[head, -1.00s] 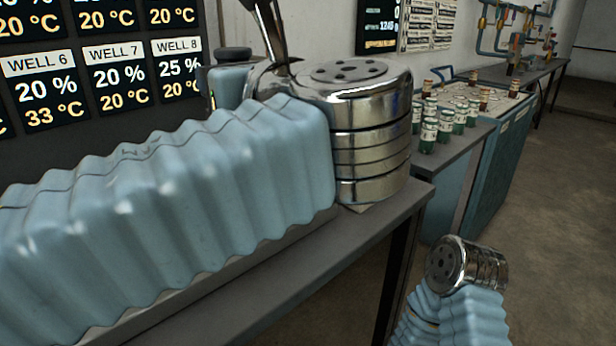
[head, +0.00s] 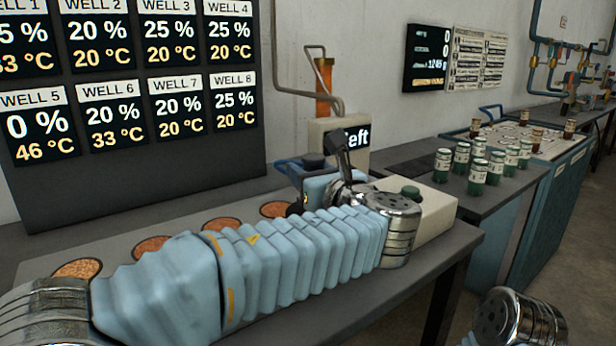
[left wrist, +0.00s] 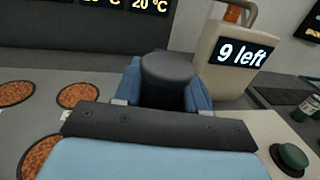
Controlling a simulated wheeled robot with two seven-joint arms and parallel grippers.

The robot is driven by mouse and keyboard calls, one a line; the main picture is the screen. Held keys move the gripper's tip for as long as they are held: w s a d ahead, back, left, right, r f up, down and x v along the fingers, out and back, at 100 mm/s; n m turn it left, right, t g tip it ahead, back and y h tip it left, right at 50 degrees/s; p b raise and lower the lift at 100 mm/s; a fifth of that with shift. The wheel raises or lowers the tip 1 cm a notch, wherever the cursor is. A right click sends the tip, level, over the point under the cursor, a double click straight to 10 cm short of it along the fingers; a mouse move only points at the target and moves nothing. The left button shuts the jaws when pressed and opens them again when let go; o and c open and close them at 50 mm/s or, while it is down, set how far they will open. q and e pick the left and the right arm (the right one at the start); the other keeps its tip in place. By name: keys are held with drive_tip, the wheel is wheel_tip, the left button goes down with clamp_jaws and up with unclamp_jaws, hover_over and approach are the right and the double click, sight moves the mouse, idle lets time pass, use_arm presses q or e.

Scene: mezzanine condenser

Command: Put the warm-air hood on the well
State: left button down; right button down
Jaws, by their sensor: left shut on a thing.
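My left gripper (head: 330,174) is at the knob, shut on the hood. The wells are round brown openings in the grey bench top; one well (head: 277,209) lies just left of the hood. I cannot tell whether the hood touches the bench. My right gripper is not in view.
A pale box with a "9 left" sign (left wrist: 239,53) and a green button (left wrist: 291,157) stands right of the hood. Several green-capped jars (head: 478,172) stand on the side bench. A dark display board (head: 150,90) rises behind the wells.

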use_arm(q)
drive_tip(key=shift+f, duration=0.25)
drive_tip(key=shift+f, duration=0.15)
drive_tip(key=c, duration=0.6)
unclamp_jaws()
drive_tip(key=shift+c, duration=0.2)
drive_tip(key=b+v, duration=0.1)
drive_tip(key=v, duration=1.1)
